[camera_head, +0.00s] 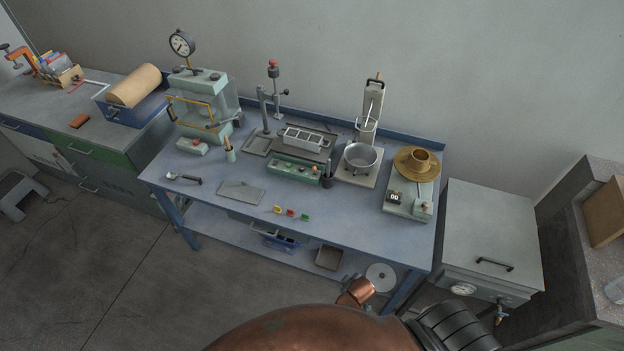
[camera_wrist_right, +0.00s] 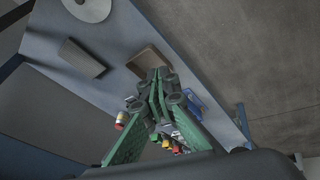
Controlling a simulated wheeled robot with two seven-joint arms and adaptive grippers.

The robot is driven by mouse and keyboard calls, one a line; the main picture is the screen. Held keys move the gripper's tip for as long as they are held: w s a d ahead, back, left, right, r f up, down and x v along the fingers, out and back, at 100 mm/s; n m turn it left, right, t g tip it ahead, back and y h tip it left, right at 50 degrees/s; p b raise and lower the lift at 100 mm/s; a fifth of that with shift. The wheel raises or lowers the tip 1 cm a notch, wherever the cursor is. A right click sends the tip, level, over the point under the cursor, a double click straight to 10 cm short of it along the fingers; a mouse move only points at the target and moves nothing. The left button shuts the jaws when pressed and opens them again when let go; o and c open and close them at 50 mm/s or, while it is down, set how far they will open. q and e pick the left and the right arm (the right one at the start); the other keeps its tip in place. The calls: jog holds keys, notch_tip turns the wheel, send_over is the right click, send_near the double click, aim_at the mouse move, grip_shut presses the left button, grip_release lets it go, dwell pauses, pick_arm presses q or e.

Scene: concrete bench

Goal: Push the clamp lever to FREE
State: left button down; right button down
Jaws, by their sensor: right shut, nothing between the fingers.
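The bench carries several devices with handles, and I cannot tell which part is the clamp lever; no FREE marking is readable. A post stand (camera_head: 264,108) with a red knob has a short side arm, beside a grey three-part mould (camera_head: 304,140). My left gripper is in neither view.
A blue bench (camera_head: 215,207) holds a gauge press (camera_head: 203,98), a brass flow table (camera_head: 417,164), a flat grey plate (camera_head: 240,190) and small coloured pieces (camera_head: 290,213) near its front edge. A grey cabinet (camera_head: 492,225) stands at right. The bench's front right top is clear.

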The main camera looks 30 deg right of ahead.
jog(key=s+a+f+m+g+b, duration=0.15)
jog(key=s+f+b, duration=0.25)
jog(key=s+f, duration=1.2)
jog(key=s+f+g+y+b, duration=0.1)
jog(key=s+f+g+b, duration=0.1)
jog(key=s+f, duration=1)
jog(key=s+m, duration=0.1)
jog(key=s, duration=0.3)
jog(key=shift+a, duration=0.35)
jog(key=shift+s, duration=0.1)
